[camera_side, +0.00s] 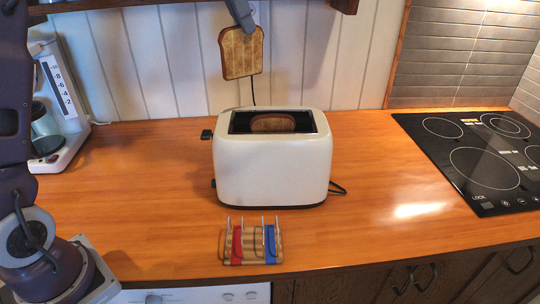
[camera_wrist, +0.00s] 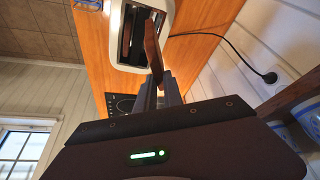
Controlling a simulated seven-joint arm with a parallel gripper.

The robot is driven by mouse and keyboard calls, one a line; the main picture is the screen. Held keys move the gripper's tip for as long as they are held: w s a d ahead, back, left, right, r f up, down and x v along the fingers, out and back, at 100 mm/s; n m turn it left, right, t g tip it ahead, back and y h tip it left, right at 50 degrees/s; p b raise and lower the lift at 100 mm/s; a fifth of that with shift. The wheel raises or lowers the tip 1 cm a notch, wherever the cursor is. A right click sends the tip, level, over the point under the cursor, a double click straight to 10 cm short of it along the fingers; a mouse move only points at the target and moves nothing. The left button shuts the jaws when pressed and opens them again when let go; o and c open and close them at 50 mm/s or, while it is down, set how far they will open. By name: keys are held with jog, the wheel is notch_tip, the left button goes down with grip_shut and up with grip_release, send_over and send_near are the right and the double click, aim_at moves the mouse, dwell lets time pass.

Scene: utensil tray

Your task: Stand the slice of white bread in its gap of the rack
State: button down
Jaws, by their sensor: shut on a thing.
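My gripper (camera_side: 244,25) is shut on the top edge of a browned slice of bread (camera_side: 241,55) with a paler grid pattern. The slice hangs upright in the air above and behind the toaster, clear of it. In the wrist view the slice (camera_wrist: 153,48) shows nearly edge-on between the fingers (camera_wrist: 158,88). A second slice (camera_side: 272,124) sits in the slot of the toaster. I cannot tell which slice is the white bread. The wire rack (camera_side: 251,259) stands on the counter in front of the toaster, with a red marker, a blue marker and upright wires. I see no bread in it.
The cream toaster (camera_side: 270,170) stands mid-counter between the slice and the rack, its cord at the right and behind. A coffee machine (camera_side: 62,110) is at the left, a black cooktop (camera_side: 480,160) at the right. A shelf edge (camera_side: 100,5) is overhead. Counter beside the rack is clear.

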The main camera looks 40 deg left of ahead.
jog(key=s+d+f+m+g+h, duration=0.1)
jog(key=s+d+f+m, duration=0.1)
jog(key=d, duration=0.3)
jog(key=s+d+f+m+h, duration=0.1)
jog(key=d+f+m, duration=0.15)
jog(key=d, duration=0.25)
jog(key=s+d+f+m+g, duration=0.35)
jog(key=s+f+m, duration=0.2)
jog(key=m, duration=0.35)
jog(key=s+d+f+m+g, duration=0.35)
jog(key=f+m, duration=0.35)
jog(key=m, duration=0.3)
notch_tip(320, 180, down, 10)
jog(key=shift+s, duration=0.3)
jog(key=shift+f, duration=0.15)
jog(key=c, duration=1.5)
grip_release()
